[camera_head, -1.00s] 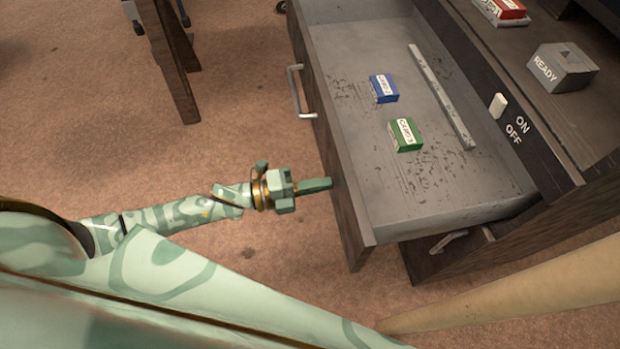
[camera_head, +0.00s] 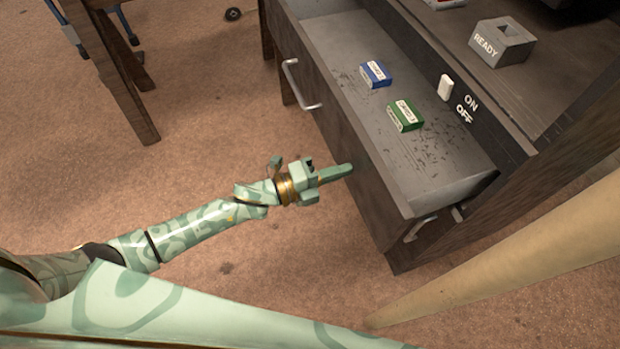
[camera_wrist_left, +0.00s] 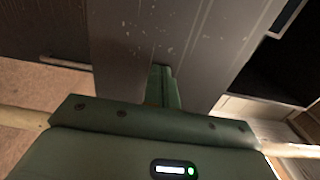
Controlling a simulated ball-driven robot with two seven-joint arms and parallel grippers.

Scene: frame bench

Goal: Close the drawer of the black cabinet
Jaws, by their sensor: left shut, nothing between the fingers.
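The black cabinet (camera_head: 480,230) stands at the right in the head view. Its drawer (camera_head: 355,150) is partly pulled out toward the left, with a metal handle (camera_head: 297,88) on its front. A blue box (camera_head: 375,75) and a green box (camera_head: 404,116) lie inside the drawer. My left gripper (camera_head: 345,170) is shut and empty, its fingertips at the drawer front, seemingly touching it. In the left wrist view, the shut fingers (camera_wrist_left: 163,88) point at the dark drawer front (camera_wrist_left: 125,75). My right gripper is not in view.
On the cabinet top is a grey block marked READY (camera_head: 502,42). A white switch (camera_head: 445,87) sits beside the ON and OFF lettering. A wooden leg (camera_head: 125,90) stands at the upper left. The brown carpet (camera_head: 200,170) left of the drawer is clear.

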